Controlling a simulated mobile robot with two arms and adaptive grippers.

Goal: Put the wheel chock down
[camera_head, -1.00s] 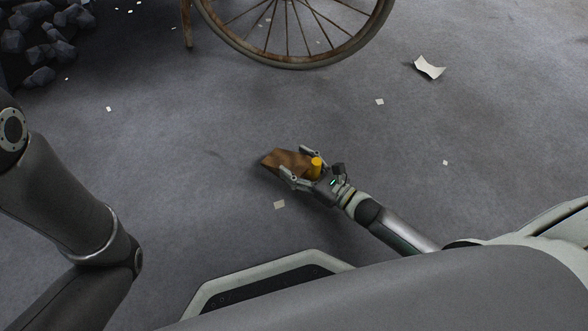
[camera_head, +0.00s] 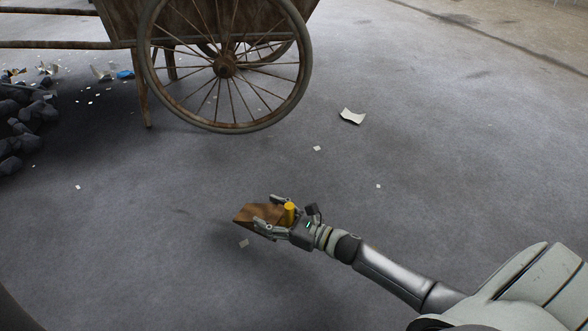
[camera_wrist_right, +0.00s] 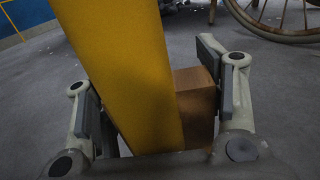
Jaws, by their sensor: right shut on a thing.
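The wheel chock (camera_head: 245,213) is a brown wooden wedge with a yellow handle (camera_head: 290,210), low in the middle of the head view. My right gripper (camera_head: 268,211) is shut on it, one finger on each side, with the thin end pointing left, away from the palm. In the right wrist view, the yellow handle (camera_wrist_right: 125,70) fills the foreground and hides much of the brown block (camera_wrist_right: 197,105) between the fingers. I cannot tell whether the chock touches the floor. My left gripper is not in view.
A wooden cart with a large spoked wheel (camera_head: 224,66) stands beyond the chock. Dark rocks (camera_head: 22,122) lie at the left. A crumpled paper (camera_head: 351,116) and small scraps lie on the grey floor (camera_head: 440,190). The floor around the chock is mostly clear.

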